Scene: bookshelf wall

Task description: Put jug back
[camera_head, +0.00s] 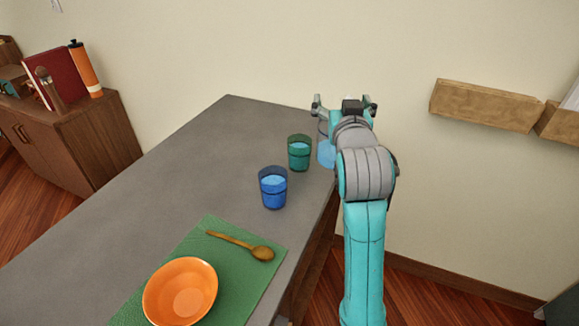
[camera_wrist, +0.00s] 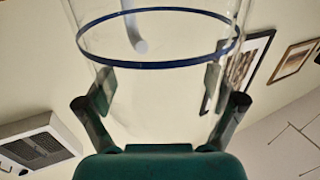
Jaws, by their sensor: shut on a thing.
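The jug (camera_head: 326,153) is clear with light blue liquid low inside. In the head view it shows at the table's far right edge, mostly hidden behind my arm. In the wrist view the clear jug wall with its dark blue band (camera_wrist: 160,64) fills the space between my fingers. My gripper (camera_head: 345,102) is shut on the jug, with one finger on each side of it in the wrist view (camera_wrist: 160,88). Whether the jug's base touches the table is hidden. A green glass (camera_head: 299,153) and a blue glass (camera_head: 273,188) stand upright just left of it.
The grey table (camera_head: 150,190) is clear along its left and far parts. An orange bowl (camera_head: 180,291) and wooden spoon (camera_head: 240,245) rest on a green mat (camera_head: 222,275). A wooden wall shelf (camera_head: 485,106) is at right. A cabinet (camera_head: 80,145) holds a bottle (camera_head: 85,70) and books.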

